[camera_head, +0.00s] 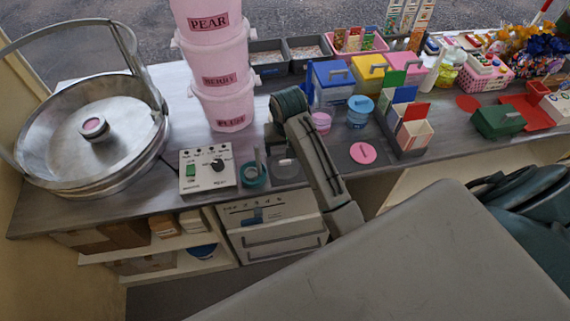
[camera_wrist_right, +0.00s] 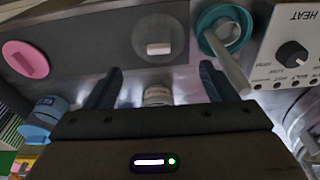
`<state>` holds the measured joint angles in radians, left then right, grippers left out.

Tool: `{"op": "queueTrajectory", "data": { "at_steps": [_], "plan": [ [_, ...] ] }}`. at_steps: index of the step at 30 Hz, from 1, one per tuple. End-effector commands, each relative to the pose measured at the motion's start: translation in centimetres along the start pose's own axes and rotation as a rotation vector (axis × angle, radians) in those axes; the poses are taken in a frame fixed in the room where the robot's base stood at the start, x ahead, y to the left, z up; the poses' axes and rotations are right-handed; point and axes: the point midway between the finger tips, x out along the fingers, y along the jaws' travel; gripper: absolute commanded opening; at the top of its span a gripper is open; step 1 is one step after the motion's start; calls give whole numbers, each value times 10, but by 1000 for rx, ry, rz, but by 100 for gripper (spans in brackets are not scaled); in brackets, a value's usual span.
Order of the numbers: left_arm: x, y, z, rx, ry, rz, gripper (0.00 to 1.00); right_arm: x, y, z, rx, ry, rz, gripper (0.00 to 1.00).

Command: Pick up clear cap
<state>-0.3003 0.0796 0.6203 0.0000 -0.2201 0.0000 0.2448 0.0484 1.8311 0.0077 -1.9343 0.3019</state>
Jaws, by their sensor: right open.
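The clear cap (camera_wrist_right: 160,35) is a see-through round disc with a pale knob, lying flat on the dark counter in the right wrist view. In the head view it (camera_head: 284,168) lies just left of my right forearm. My right gripper (camera_wrist_right: 160,84) is open and empty, its two dark fingers spread. The cap appears beyond the fingertips, between their lines, and is not touched. A small white jar with a label (camera_wrist_right: 157,95) shows between the fingers. In the head view my right fingertips are hidden by the wrist. My left gripper is not in view.
A teal ring-shaped holder (camera_head: 253,175) and a control box (camera_head: 207,168) stand left of the cap. A pink lid (camera_head: 362,153) lies to its right. Stacked pink tubs (camera_head: 219,70) rise behind. Blue tubs (camera_head: 360,111) and coloured boxes crowd the right.

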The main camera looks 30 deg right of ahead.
Motion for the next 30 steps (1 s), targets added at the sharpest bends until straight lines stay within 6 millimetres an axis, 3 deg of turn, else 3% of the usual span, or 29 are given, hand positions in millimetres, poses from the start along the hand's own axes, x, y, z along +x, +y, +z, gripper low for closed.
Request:
{"op": "queueTrajectory", "data": {
  "at_steps": [6, 14, 22, 30],
  "plan": [
    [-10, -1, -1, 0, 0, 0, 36, 33, 1, 0, -1, -3, 3, 78],
    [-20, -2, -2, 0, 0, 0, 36, 51, 2, -1, -1, -1, 4, 78],
    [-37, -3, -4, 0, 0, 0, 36, 87, 2, -4, -1, -1, 4, 78],
    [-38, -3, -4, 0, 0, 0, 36, 97, 2, -5, -1, 3, 3, 78]
  ]
}}
